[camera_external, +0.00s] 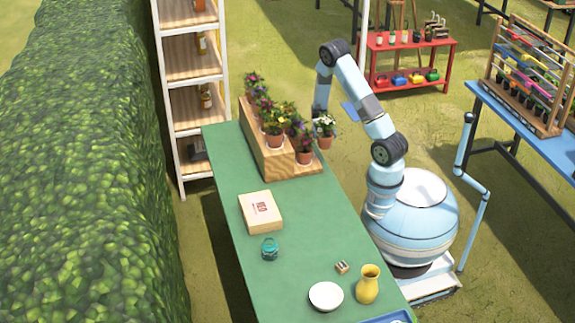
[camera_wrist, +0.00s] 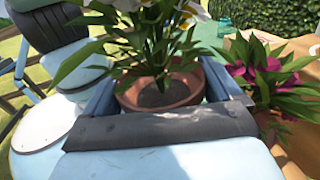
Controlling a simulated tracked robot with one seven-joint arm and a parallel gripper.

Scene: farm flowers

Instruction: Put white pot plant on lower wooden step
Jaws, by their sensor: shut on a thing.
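The white pot plant (camera_external: 325,127) has white flowers, green leaves and a terracotta pot. In the wrist view its pot (camera_wrist: 158,92) sits between the two fingers of my gripper (camera_wrist: 160,85), which is shut on it. The pot looks upright. In the external view my gripper (camera_external: 323,117) is at the far right end of the wooden steps, partly hidden by the plant. The lower wooden step (camera_external: 311,168) is on the right side of the stand, below the upper step (camera_external: 249,122). I cannot tell whether the pot touches the step.
Several potted flowers stand on the steps, including one with magenta flowers (camera_wrist: 268,75) close beside the held pot.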

